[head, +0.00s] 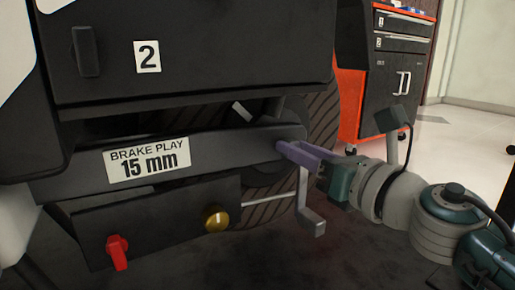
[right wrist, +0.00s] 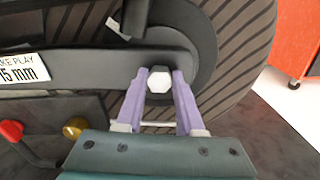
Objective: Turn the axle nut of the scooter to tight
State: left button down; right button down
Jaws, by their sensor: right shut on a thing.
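The axle nut (right wrist: 159,82) shows in the right wrist view as a pale hexagonal head at the end of the dark swing arm (right wrist: 95,66), in front of the wheel (right wrist: 232,62). My right gripper (right wrist: 160,76) is shut on the nut, with one purple finger on each side of it. In the head view my right gripper (head: 283,149) reaches in from the right to the end of the swing arm (head: 225,150), and its fingers hide the nut. My left gripper is in neither view.
A label reading "BRAKE PLAY 15 mm" (head: 148,162) is on the arm. Below are a red knob (head: 117,252) and a brass knob (head: 215,218) on a dark box. A bent grey pedal (head: 309,212) hangs just below my gripper. A red and black tool cabinet (head: 398,75) stands behind.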

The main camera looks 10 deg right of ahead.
dwell(0.3)
jog(key=shift+d+f+m+p, duration=0.15)
jog(key=shift+m+p, duration=1.05)
jog(key=shift+m, duration=2.85)
jog(key=shift+f+m+p, duration=0.1)
jog(key=shift+m+p, duration=1.05)
jog(key=shift+m, duration=2.9)
jog(key=c, duration=0.5)
grip_release()
